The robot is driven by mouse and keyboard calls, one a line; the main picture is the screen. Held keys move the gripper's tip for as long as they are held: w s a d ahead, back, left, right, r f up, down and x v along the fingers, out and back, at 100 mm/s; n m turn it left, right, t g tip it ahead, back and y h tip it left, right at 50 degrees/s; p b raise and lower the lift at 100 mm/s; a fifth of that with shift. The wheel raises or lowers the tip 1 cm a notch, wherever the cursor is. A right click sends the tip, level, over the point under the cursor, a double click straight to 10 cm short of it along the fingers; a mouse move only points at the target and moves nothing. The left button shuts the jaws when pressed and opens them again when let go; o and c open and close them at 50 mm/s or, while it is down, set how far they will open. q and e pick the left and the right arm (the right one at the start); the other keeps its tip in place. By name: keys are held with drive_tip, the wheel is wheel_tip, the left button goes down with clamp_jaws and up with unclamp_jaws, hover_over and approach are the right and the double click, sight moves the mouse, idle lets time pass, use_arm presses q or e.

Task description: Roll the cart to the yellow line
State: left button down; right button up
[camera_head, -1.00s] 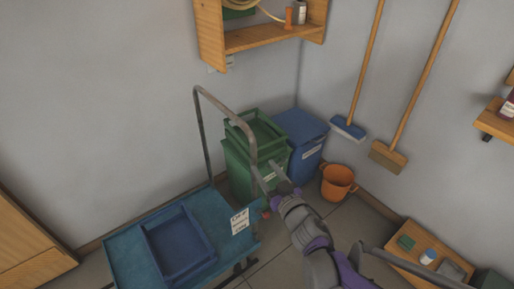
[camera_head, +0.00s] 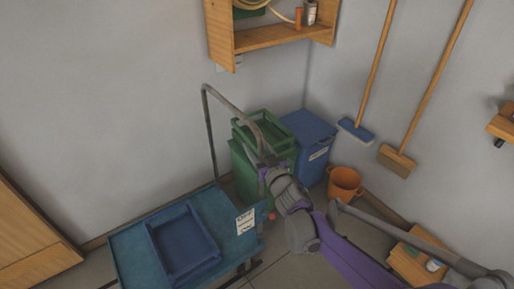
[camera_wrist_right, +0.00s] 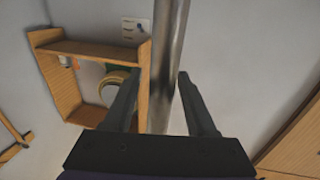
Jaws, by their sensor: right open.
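The blue cart (camera_head: 127,250) stands at lower left in the head view, with a sign on its right end. Its grey tube handle (camera_head: 209,125) rises from the deck and bends over toward the right. My right gripper (camera_head: 262,157) is at the right side of this handle. In the right wrist view the handle tube (camera_wrist_right: 168,50) runs between the two open fingers of the right gripper (camera_wrist_right: 160,76); the fingers are not closed on it. My left gripper is not in view. No yellow line shows.
A blue tray (camera_head: 183,243) sits on the cart. Behind the handle stand a green bin (camera_head: 246,178) and a blue bin (camera_head: 312,135). An orange bucket (camera_head: 344,182), a low wooden box (camera_head: 408,262) and a wooden cabinet (camera_head: 30,240) are nearby. A wall shelf (camera_head: 270,38) hangs above.

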drive_tip(key=shift+c, duration=0.4)
clamp_jaws()
idle(0.9)
